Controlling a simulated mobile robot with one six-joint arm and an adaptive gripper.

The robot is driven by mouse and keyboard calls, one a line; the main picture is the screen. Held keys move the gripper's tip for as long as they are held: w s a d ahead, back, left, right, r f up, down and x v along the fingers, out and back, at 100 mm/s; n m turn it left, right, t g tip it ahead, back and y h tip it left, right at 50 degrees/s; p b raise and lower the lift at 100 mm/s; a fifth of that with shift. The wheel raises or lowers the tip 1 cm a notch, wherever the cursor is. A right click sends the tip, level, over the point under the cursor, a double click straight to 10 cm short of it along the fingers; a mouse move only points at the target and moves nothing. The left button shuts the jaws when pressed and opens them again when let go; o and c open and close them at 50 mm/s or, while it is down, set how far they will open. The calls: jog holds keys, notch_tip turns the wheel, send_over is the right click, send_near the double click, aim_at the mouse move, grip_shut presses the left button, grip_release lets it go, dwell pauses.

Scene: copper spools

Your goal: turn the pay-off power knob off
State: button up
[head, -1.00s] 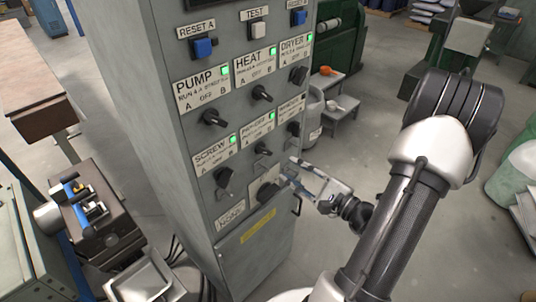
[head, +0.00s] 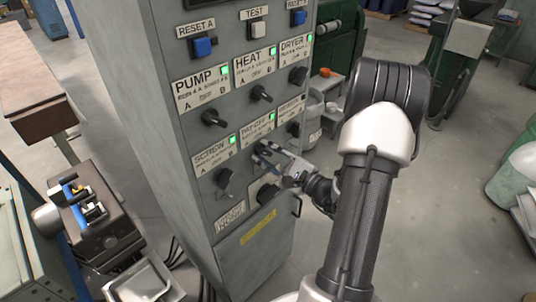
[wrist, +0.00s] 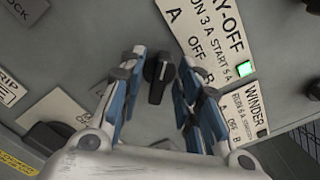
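The pay-off knob (wrist: 158,80) is a black rotary knob on the grey panel, in the middle of the wrist view. Its white label (wrist: 205,38) with A, OFF and B is up and right of it, with a lit green lamp (wrist: 245,69). In the head view the label (head: 257,131) is in the lower knob row, and my gripper mostly hides the knob. My gripper (wrist: 163,62) is open, with one blue-and-grey finger on each side of the knob. Gaps show between fingers and knob. Which mark the knob points at is unclear.
The screw knob (head: 224,178) is left of my gripper, and a large black switch (head: 267,192) is just below it. The winder label (wrist: 245,115) is close to the right finger in the wrist view. The pump (head: 213,118) and heat (head: 262,94) knobs are above. Open floor lies to the right.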

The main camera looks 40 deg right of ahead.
grip_shut()
dwell(0.5)
jog(key=m+p, duration=0.2)
jog(key=m, duration=0.2)
jog(key=shift+d+r+m, duration=0.1)
jog(key=shift+m, duration=0.3)
jog(key=shift+m+p, duration=0.95)
jog(key=shift+m, duration=0.95)
jog(key=shift+o, duration=0.6)
grip_release()
